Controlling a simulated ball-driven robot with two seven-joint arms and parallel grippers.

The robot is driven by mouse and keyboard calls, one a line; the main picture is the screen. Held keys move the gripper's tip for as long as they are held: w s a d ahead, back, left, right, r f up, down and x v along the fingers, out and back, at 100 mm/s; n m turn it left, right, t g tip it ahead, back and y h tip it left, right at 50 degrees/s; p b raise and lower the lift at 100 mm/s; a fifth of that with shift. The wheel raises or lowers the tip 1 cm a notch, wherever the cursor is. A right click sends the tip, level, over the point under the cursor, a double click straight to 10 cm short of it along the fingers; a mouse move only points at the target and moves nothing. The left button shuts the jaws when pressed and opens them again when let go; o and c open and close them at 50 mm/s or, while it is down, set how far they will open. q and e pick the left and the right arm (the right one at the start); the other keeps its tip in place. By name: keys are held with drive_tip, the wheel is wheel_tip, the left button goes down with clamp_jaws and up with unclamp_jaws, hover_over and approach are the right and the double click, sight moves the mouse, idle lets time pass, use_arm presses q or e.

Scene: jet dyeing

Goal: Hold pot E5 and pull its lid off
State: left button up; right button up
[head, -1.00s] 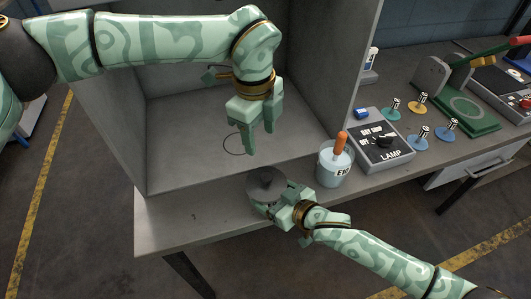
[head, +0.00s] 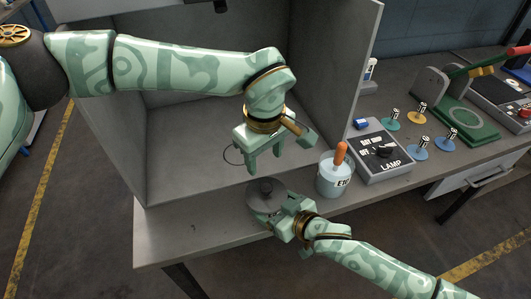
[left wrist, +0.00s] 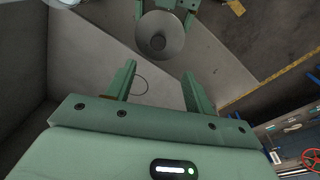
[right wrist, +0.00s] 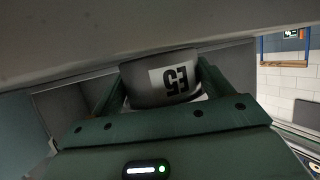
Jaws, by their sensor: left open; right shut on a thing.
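Pot E5 (right wrist: 150,88) is a grey round pot with a white label, held between the fingers of my right gripper (right wrist: 160,85) in the right wrist view. In the head view its round grey lid (head: 258,196) with a dark knob (head: 266,187) faces up, and my right gripper (head: 277,215) is shut on the pot's side at the bench's front edge. My left gripper (head: 266,168) is open and empty, fingers down, above and behind the lid. The lid also shows in the left wrist view (left wrist: 172,36), beyond the open fingers (left wrist: 158,85).
A pale cup (head: 334,178) with an orange-handled tool stands right of the pot. The LAMP box (head: 380,155) and several small coloured-base pieces sit further right. A grey open booth (head: 190,120) stands behind. The bench front (head: 190,235) left of the pot is clear.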

sight(266, 186)
use_arm(q)
drive_tip(key=f+m, duration=0.3)
drive_tip(key=f, duration=0.1)
drive_tip(key=w+f+m, duration=0.1)
drive_tip(key=f+m, duration=0.2)
drive_tip(key=f, duration=0.1)
drive_tip(key=f+m, duration=0.3)
drive_tip(key=f, duration=0.1)
drive_tip(key=shift+w+d, duration=0.15)
drive_tip(key=shift+w, duration=0.2)
use_arm(e)
drive_tip(key=shift+r, duration=0.1)
use_arm(q)
clamp_jaws()
drive_tip(key=shift+r, duration=0.25)
drive_tip(key=shift+r, duration=0.9)
